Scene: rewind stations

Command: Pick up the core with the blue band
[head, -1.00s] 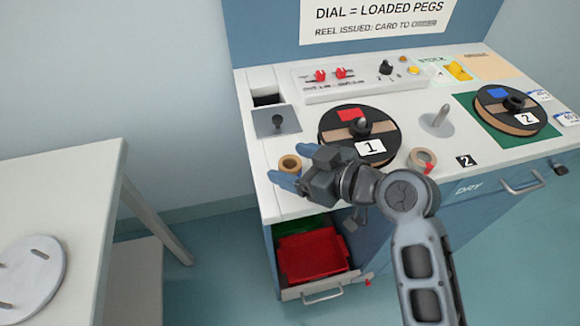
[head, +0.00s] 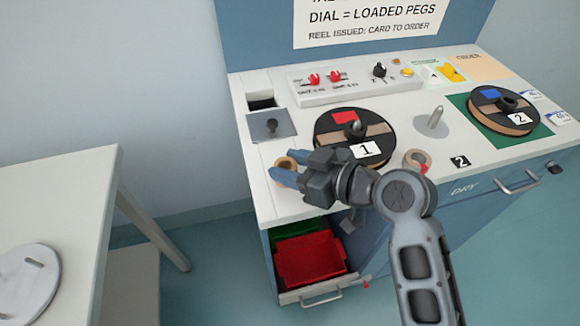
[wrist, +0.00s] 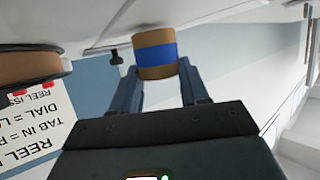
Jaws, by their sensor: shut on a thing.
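The core with the blue band (wrist: 155,55) is a short brown cylinder with a wide blue stripe, seen between my fingers in the wrist view. In the head view its tan rim (head: 285,162) shows at the left front of the worktop, partly hidden by my fingers. My gripper (head: 283,171) is shut on the core, one finger on each side. The core is at or very near the worktop surface; I cannot tell whether there is a gap beneath it.
Reel 1 (head: 332,131) lies just behind my gripper. Another core (head: 416,158) with a red mark stands to its right, beside a bare peg (head: 435,118). Reel 2 (head: 480,113) sits on a green mat. An open drawer with a red bin (head: 308,262) is below the front edge.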

